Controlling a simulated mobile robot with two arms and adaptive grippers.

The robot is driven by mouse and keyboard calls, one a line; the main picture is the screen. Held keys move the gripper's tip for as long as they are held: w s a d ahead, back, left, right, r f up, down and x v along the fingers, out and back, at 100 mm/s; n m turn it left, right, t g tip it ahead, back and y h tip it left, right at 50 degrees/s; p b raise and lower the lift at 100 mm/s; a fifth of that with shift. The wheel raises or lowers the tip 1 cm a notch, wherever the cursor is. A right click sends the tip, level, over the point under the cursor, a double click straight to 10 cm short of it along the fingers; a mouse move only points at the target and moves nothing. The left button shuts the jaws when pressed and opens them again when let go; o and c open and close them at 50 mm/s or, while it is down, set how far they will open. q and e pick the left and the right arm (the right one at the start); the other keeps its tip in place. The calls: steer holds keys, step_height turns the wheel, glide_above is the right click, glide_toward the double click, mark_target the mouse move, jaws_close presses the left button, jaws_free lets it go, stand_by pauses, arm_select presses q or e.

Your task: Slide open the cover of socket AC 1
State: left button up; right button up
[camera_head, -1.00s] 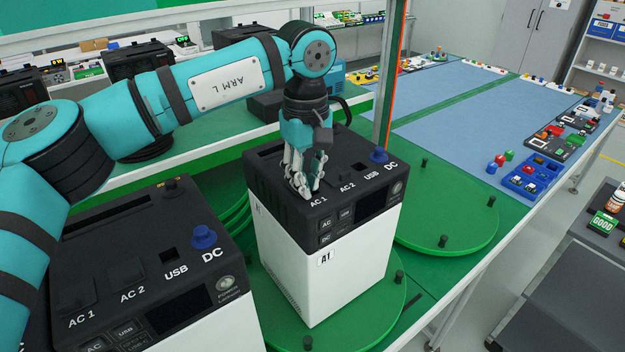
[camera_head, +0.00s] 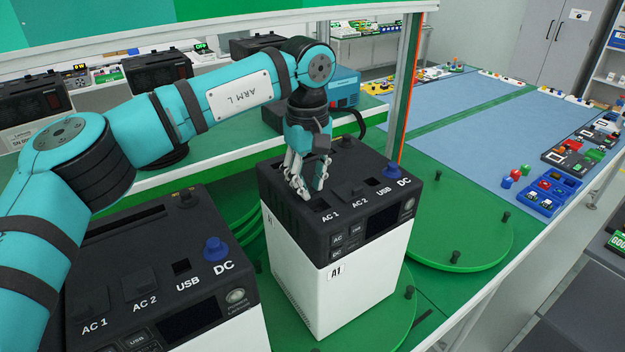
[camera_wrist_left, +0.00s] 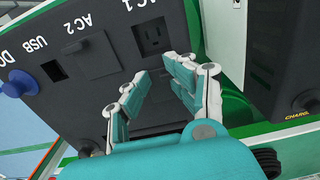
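The power unit marked A1 (camera_head: 345,283) stands upright on a green turntable, with a black top. Its AC 1 socket (camera_wrist_left: 152,36) is uncovered in the left wrist view, with the outlet holes showing. It also shows as a dark opening in the head view (camera_head: 321,205). The AC 1 cover cannot be clearly told apart from the black top around my fingers. The AC 2 cover (camera_wrist_left: 90,56) lies closed beside it. My left gripper (camera_head: 311,194) is low over the top, just behind the AC 1 opening, its fingers apart (camera_wrist_left: 155,70). My right gripper is not in view.
A second power unit (camera_head: 130,240) stands at the front left, below my left arm. A blue DC knob (camera_head: 391,172) rises from A1's top. An empty green turntable (camera_head: 465,235) lies to the right. A metal post (camera_head: 404,85) stands behind A1.

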arm_select(q)
steer(key=shift+a+r, duration=0.1)
steer(key=shift+a, duration=0.3)
